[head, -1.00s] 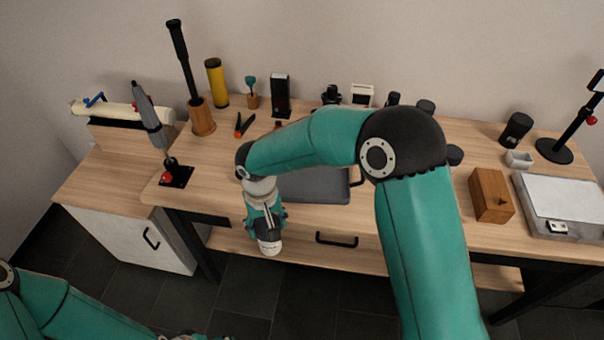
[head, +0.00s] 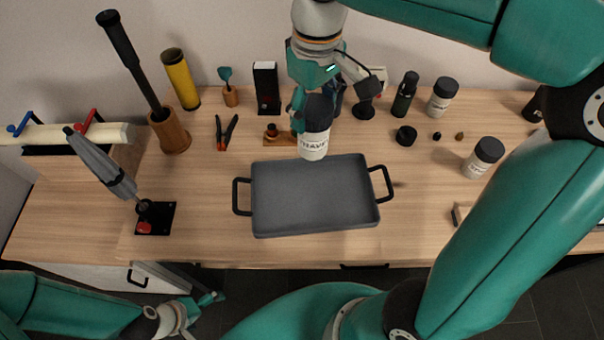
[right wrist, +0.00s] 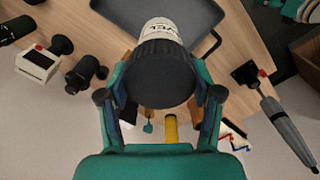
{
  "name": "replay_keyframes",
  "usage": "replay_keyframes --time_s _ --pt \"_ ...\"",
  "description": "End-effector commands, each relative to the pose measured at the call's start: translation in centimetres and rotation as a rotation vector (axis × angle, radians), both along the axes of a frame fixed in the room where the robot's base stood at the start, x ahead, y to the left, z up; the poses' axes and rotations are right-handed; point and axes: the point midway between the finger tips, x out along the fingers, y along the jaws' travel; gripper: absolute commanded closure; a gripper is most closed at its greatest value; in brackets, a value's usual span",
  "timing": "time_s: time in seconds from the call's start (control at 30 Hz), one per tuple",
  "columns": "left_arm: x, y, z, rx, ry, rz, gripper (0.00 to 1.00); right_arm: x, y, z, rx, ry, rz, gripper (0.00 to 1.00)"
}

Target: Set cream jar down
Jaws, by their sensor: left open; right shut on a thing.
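The cream jar (head: 314,145) has a black lid and dark lettering. My right gripper (head: 314,105) is shut on it around the lid and holds it upright, just behind the grey tray (head: 262,226). From the head view I cannot tell whether its base touches anything. In the right wrist view the jar's lid (right wrist: 158,75) sits between the two fingers of the right gripper (right wrist: 160,95), with the tray (right wrist: 125,10) beyond. My left gripper (head: 207,302) is open and empty, low at the left in front of the table.
Two similar jars, one at the back (head: 441,99) and one nearer (head: 483,157), stand on the right. A wooden block with a knob (head: 279,137) and red-handled pliers (head: 227,132) lie left of the held jar. Bare wood lies right of the tray.

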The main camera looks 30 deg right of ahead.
Motion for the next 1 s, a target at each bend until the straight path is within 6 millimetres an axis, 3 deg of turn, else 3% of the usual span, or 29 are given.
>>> replay_keyframes --time_s 0.17,0.6,1.0 --pt "-0.1 0.0 -0.3 0.0 0.001 0.0 0.0 -0.5 -0.4 -2.4 0.0 0.007 -0.005 0.89" --pt "0.0 0.0 -0.7 0.0 0.001 0.0 0.0 -0.4 -0.3 -13.4 0.0 0.007 -0.003 0.89" --pt "0.0 0.0 -0.8 0.0 0.0 0.0 0.0 -0.3 -0.1 -17.5 0.002 0.007 0.001 0.89"
